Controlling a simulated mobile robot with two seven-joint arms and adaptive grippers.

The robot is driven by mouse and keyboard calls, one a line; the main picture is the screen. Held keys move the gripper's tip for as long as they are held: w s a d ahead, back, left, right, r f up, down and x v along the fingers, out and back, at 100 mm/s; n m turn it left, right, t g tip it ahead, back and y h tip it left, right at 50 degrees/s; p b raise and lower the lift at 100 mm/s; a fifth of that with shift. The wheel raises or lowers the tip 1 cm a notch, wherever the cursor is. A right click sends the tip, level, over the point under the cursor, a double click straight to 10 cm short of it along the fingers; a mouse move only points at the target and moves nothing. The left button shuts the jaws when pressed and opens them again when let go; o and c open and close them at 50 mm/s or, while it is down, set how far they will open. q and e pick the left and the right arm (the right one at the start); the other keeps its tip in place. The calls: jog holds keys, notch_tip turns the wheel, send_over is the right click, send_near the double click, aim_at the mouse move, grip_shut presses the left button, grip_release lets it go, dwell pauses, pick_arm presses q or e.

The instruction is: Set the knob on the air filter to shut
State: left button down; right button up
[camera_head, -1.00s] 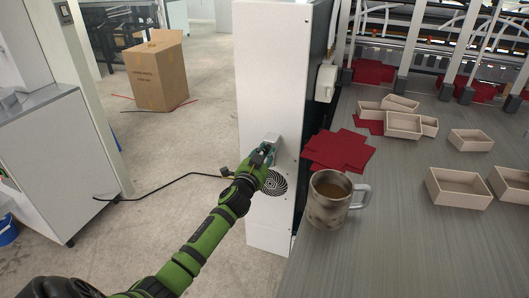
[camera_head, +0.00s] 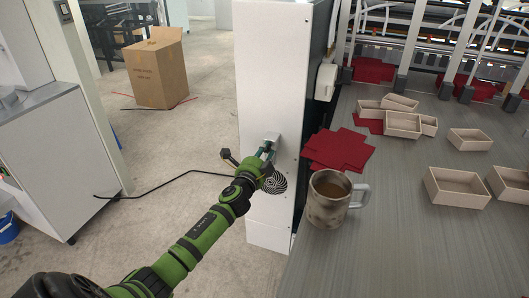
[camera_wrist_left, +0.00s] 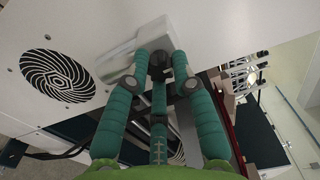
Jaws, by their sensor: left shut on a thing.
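The air filter (camera_head: 273,136) is a small silver-grey box on the side of a tall white cabinet. It also shows in the left wrist view (camera_wrist_left: 128,48), beside a round black vent. My left gripper (camera_head: 268,150) reaches it from below left. In the left wrist view my left gripper (camera_wrist_left: 160,68) has its teal fingers closed around a small dark knob (camera_wrist_left: 158,62) at the box's edge. The fingers hide most of the knob, and I cannot read its setting. My right gripper is not in view.
The white cabinet (camera_head: 275,75) stands against the grey worktable (camera_head: 400,230). A mug of brown drink (camera_head: 328,205), red sheets (camera_head: 338,150) and several small open boxes (camera_head: 457,190) are on the table. A black cable crosses the floor at left. A cardboard box (camera_head: 157,70) stands farther back.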

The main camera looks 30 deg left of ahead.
pick_arm(q)
jog(key=shift+r, duration=0.15)
dwell(0.4)
jog(key=c, duration=1)
grip_release()
jog(key=shift+c, duration=0.2)
jog(key=v, duration=1.2)
jog(key=shift+d, duration=0.1)
